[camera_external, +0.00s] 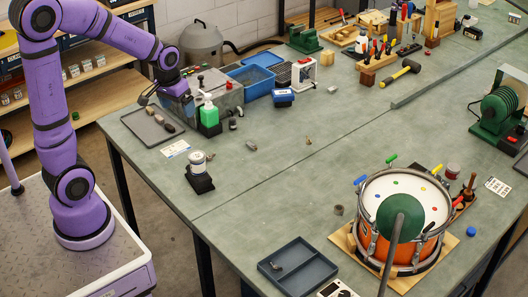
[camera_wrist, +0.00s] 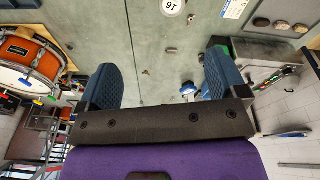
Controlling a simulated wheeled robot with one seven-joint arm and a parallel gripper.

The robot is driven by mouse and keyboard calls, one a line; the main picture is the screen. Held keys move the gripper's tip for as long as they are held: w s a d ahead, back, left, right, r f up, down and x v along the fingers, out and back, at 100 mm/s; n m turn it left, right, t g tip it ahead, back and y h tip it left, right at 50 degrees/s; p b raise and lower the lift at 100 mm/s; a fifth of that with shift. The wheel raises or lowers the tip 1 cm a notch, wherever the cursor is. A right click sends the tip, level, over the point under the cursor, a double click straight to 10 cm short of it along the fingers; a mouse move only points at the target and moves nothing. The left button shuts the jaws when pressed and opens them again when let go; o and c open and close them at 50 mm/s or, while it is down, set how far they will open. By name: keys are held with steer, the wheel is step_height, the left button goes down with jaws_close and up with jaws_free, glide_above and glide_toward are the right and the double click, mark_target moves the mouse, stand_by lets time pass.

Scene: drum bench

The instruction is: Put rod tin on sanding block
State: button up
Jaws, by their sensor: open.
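A small round tin (camera_external: 198,160) with a pale label and dark lower part, apparently the rod tin, stands upright on a black block (camera_external: 201,182) near the bench's front left edge. The black block looks like the sanding block, though I cannot be certain. My gripper (camera_external: 147,97) is above the bench's left end, over the far side of a shallow tray and apart from the tin. Its blue-padded fingers (camera_wrist: 160,82) are spread, with nothing between them.
The shallow tray (camera_external: 138,124) holds several small dark pieces. A printed card (camera_external: 175,149) lies between tray and tin. A drum (camera_external: 405,205) and blue-grey tray (camera_external: 314,277) are right. The middle bench is mostly clear.

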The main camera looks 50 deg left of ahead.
steer(key=s+d+r+m+t, duration=0.1)
steer(key=s+r, duration=0.5)
steer(key=s, duration=0.3)
steer(key=s+d+r+m+t, duration=0.1)
steer(key=s+d+r+t, duration=0.1)
steer(key=s+r, duration=0.4)
steer(key=s, duration=0.3)
steer(key=shift+s+m, duration=0.35)
steer(key=shift+m, duration=0.05)
